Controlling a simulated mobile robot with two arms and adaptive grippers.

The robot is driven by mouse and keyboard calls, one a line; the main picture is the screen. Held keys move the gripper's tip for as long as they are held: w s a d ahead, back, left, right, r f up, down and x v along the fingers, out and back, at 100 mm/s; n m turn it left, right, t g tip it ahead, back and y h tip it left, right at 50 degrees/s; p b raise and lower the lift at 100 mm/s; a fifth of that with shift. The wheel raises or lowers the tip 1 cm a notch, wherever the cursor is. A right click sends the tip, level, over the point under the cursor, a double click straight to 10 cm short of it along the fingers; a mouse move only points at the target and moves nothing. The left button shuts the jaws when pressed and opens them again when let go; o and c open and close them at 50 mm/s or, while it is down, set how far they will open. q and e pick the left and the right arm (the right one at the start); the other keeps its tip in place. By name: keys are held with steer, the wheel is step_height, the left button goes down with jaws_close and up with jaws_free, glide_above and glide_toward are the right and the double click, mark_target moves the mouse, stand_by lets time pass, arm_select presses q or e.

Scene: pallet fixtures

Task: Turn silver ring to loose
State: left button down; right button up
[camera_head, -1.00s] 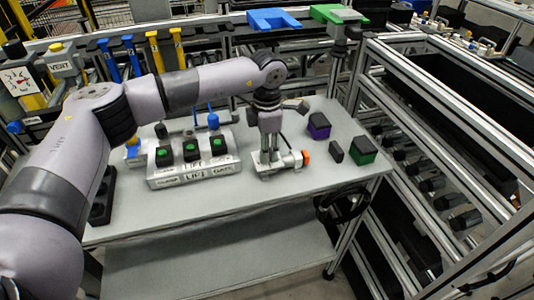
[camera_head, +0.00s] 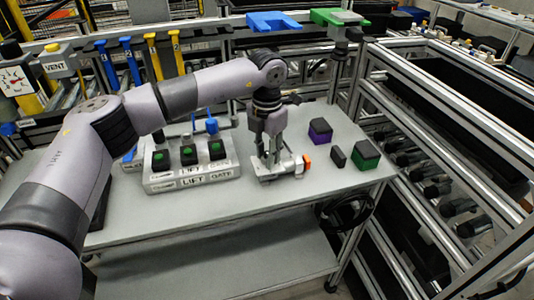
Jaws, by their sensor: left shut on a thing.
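A silver fixture (camera_head: 283,172) with an orange end piece (camera_head: 307,163) sits on the grey table, right of the centre. My left gripper (camera_head: 271,158) comes down on it from above, and its fingers are shut on part of the fixture, which I take to be the silver ring. The ring itself is mostly hidden between the fingers, so I cannot tell how far it is turned. My right gripper is not in view.
A grey control box (camera_head: 192,177) with green-topped black buttons stands left of the gripper. Purple-black (camera_head: 320,130) and green-black blocks (camera_head: 366,155) and a small black block (camera_head: 338,156) stand to the right. The table's front strip (camera_head: 220,215) is clear.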

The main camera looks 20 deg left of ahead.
arm_select(q)
steer(key=shift+w+r, duration=0.1)
steer(key=shift+r, duration=0.1)
steer(key=c, duration=1.7)
jaws_free()
steer(key=o, duration=0.4)
steer(key=shift+f, duration=0.15)
step_height(320, 180, up, 12)
